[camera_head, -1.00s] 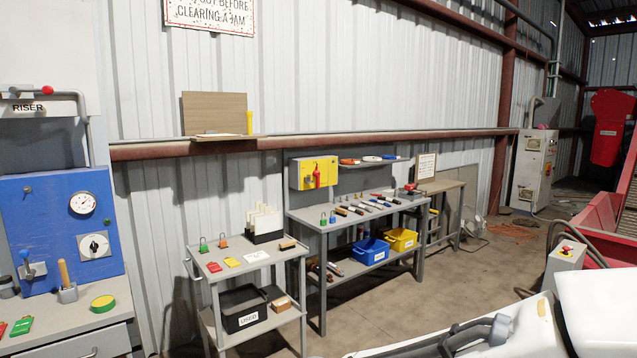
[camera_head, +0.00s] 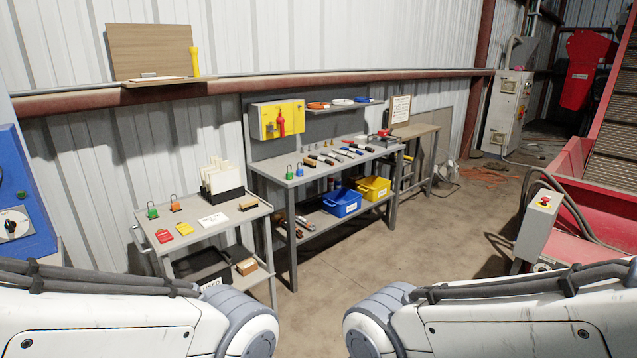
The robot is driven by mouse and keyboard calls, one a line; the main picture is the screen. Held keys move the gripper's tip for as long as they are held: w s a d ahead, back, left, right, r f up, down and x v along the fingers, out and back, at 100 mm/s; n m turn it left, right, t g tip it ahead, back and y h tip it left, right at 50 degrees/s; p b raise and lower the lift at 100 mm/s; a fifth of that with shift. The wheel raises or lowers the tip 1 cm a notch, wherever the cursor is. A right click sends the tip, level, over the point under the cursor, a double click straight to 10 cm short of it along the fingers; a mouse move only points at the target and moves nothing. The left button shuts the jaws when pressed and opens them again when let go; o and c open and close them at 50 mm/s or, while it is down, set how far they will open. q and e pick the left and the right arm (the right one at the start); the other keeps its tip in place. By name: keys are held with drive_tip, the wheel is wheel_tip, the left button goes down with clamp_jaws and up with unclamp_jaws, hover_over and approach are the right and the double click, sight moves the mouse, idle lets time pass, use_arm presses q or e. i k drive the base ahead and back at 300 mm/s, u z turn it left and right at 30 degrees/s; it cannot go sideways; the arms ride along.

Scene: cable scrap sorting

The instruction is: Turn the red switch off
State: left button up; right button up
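I cannot tell for certain which item is the red switch. A yellow wall box (camera_head: 266,122) behind the workbench bears a red handle-like part (camera_head: 281,123). A grey control cabinet (camera_head: 498,118) stands at the back right, with small controls too far off to make out. A grey pedestal box (camera_head: 537,222) at the right has a red button on a yellow patch (camera_head: 545,200). Parts of both my arms show along the bottom edge, but neither gripper is in view. Nothing of mine is near these controls.
A grey cart (camera_head: 225,222) holds padlocks and tags at left. A workbench (camera_head: 340,165) carries tools, with a blue bin (camera_head: 342,203) and a yellow bin (camera_head: 374,188) below. A blue panel (camera_head: 12,190) is at the left edge. Red machinery is at right. The middle floor is open.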

sight(280, 121)
drive_tip(key=z, duration=0.55)
drive_tip(key=i, duration=3.15)
drive_tip(key=u, duration=1.05)
drive_tip(key=i, duration=1.05)
drive_tip(key=u, duration=0.8)
